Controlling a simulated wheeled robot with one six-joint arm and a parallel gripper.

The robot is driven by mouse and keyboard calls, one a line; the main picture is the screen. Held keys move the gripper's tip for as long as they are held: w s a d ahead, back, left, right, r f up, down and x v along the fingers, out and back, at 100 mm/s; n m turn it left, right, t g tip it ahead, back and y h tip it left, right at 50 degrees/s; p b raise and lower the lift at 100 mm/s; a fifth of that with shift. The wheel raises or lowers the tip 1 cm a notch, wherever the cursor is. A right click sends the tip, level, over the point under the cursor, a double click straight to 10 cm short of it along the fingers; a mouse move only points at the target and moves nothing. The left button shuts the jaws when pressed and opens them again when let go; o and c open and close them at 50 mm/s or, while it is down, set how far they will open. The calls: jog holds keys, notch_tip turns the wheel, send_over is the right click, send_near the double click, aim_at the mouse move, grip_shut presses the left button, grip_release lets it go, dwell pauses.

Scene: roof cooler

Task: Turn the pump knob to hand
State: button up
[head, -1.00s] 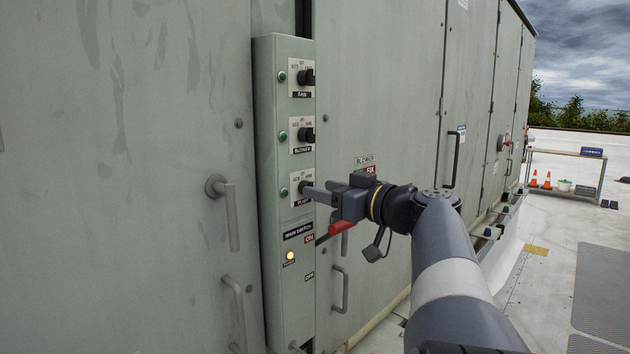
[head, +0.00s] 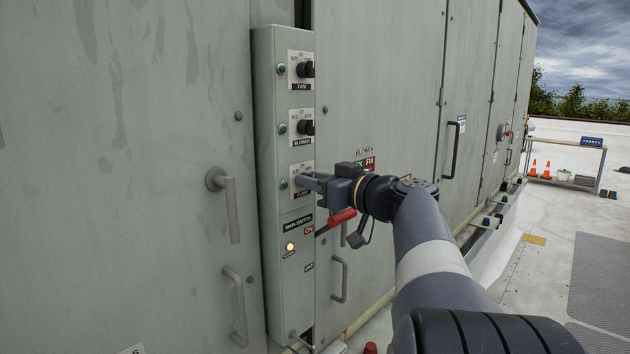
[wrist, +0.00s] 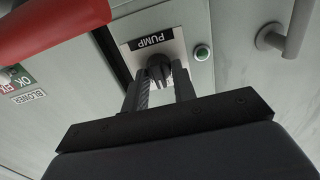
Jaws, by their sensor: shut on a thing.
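The pump knob (wrist: 158,70) is a black knob on a white plate labelled PUMP (wrist: 150,42), upside down in the wrist view. In the head view the pump plate (head: 302,172) is the lowest of three on the narrow grey control box (head: 270,130), and the knob is largely hidden by my fingers. My gripper (head: 306,181) reaches in from the right. Its two fingers (wrist: 158,88) lie on either side of the knob and are shut on it. The knob's exact pointing direction cannot be told.
The fan knob (head: 306,69) and blower knob (head: 306,128) sit above. A red main switch handle (head: 341,217) is just below my gripper, close to it. A lit lamp (head: 290,247) and door handles (head: 228,205) are nearby. A bench (head: 570,150) and cones stand far right.

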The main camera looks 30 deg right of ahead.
jog(key=shift+c, duration=1)
jog(key=shift+b, duration=0.3)
jog(key=m+b, duration=0.3)
jog(key=m, duration=0.5)
jog(key=shift+d+b, duration=0.2)
jog(key=shift+b, duration=0.1)
jog(key=shift+m, duration=0.4)
jog(key=o, duration=1)
